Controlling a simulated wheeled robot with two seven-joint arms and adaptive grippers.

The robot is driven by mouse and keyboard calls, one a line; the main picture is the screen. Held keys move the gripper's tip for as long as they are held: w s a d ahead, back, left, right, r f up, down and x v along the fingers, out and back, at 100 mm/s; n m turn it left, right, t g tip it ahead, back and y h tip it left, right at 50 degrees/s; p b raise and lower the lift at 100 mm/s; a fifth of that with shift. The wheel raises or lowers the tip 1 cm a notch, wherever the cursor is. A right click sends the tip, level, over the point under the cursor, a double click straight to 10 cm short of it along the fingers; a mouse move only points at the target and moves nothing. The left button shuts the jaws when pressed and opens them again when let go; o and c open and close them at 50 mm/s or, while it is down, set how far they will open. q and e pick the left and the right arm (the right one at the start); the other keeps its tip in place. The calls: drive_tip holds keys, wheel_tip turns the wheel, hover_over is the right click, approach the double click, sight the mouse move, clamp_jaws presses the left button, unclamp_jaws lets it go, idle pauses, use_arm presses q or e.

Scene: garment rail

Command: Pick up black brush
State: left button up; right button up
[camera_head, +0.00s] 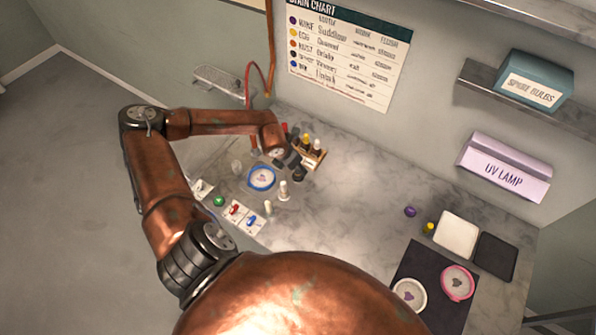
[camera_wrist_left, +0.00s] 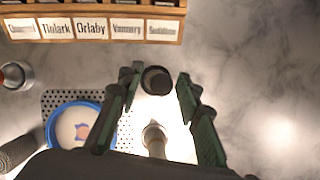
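A small dark round-topped item (camera_wrist_left: 156,80), apparently the black brush, stands on the marble counter just in front of the labelled rack. In the head view it is a small black shape (camera_head: 298,174). My left gripper (camera_wrist_left: 157,92) is open above the counter, its two dark green fingers on either side of this item in the wrist picture. I cannot tell whether they touch it; no grip shows. In the head view the left gripper (camera_head: 289,158) is small and partly merges with the dark things there. My right gripper is not in view.
A wooden rack (camera_wrist_left: 95,28) of labelled bottles stands just behind. A blue-rimmed dish (camera_wrist_left: 77,127) sits on a perforated plate to the left. A pale bottle (camera_wrist_left: 155,138) stands close by. The counter (camera_head: 350,195) is clear to the right, towards a white tray (camera_head: 457,235).

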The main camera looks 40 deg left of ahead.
use_arm(q)
clamp_jaws()
drive_tip(key=shift+r, duration=0.15)
drive_tip(key=shift+r, duration=0.2)
wheel_tip(320, 180, up, 2)
drive_tip(key=shift+r+b, duration=0.1)
drive_tip(key=shift+b, duration=0.4)
drive_tip(key=s+a+r, duration=0.2)
drive_tip(key=s+r, duration=0.8)
drive_tip(key=s, duration=0.4)
drive_tip(key=shift+a, duration=0.15)
